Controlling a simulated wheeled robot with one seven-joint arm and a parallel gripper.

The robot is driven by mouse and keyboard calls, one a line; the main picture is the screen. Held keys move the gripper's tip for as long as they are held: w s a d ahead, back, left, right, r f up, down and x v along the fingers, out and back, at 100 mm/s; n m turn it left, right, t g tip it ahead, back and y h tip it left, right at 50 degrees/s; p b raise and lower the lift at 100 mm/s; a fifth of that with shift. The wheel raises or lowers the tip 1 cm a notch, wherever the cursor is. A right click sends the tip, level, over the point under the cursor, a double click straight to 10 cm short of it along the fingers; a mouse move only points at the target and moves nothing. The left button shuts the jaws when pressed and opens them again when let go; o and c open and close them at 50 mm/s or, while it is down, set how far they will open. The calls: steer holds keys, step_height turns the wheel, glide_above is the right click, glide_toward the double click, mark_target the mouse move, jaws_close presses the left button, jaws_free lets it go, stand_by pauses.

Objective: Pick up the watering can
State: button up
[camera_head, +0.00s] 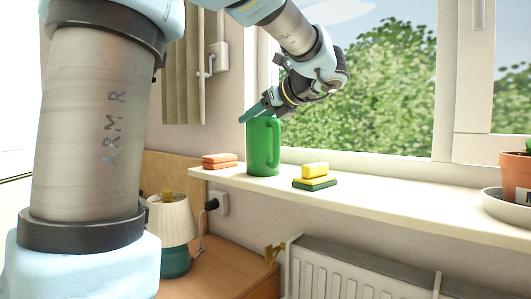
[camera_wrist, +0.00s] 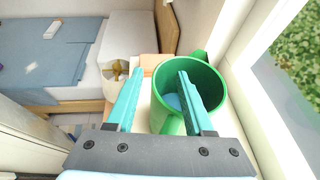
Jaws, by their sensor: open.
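The green watering can (camera_head: 263,148) stands upright on the windowsill (camera_head: 400,200), with its handle on the right in the head view. My gripper (camera_head: 262,108) is at the can's top rim, tilted down from the upper right. In the wrist view the can (camera_wrist: 216,82) is open at the top, with something blue inside. My gripper's two teal fingers (camera_wrist: 157,82) are spread apart. The right finger overlaps the can's opening and the left finger lies outside it, over the near wall side. I cannot tell whether either finger touches the can.
Orange sponges (camera_head: 220,160) lie left of the can, and yellow and green sponges (camera_head: 315,176) lie to its right. A potted plant (camera_head: 515,178) stands at the sill's far right. A lamp (camera_head: 172,225) and radiator (camera_head: 350,270) are below. The sill's middle is clear.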

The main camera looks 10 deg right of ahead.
steer(key=shift+w+a+f, duration=0.15)
steer(key=shift+w+a, duration=0.1)
steer(key=shift+w, duration=0.05)
jaws_close()
stand_by(1.3)
